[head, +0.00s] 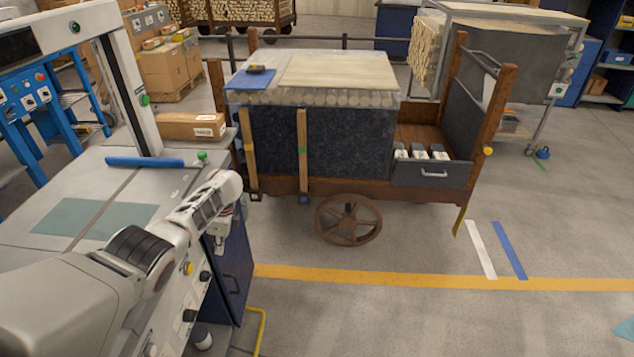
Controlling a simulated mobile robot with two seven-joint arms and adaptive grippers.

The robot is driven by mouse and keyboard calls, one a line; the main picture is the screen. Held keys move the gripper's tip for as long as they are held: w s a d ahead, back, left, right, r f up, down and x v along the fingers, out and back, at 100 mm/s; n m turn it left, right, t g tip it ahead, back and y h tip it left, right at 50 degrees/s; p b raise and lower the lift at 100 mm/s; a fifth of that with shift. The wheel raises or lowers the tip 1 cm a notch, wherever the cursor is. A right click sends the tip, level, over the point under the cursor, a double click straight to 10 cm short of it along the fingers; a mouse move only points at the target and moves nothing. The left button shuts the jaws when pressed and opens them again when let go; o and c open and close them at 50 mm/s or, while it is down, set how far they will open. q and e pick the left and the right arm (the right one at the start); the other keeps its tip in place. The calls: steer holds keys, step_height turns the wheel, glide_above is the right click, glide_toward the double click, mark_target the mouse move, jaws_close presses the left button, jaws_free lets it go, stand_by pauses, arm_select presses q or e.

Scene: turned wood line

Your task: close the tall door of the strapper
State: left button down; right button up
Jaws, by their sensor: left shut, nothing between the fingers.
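The strapper is the grey-topped machine (75,185) with a tall arch at the left. Its tall door (238,258) is a dark blue upright panel with a dark handle, at the machine's right side. I cannot tell how wide its gap is, because my left arm covers part of that side. My left gripper (219,243) is small in view, shut and empty, pointing down by the upper part of the door. Whether it touches the door I cannot tell. My right gripper is not in view.
A wooden cart (400,185) with a spoked wheel stands behind the door, to the right. A cardboard box (190,126) lies behind the strapper top. A yellow bent tube (261,330) is low by the door. The floor right of it is clear, with a yellow line (400,280).

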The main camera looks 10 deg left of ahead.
arm_select(q)
steer(key=shift+s+a, duration=0.2)
steer(key=shift+a, duration=1.05)
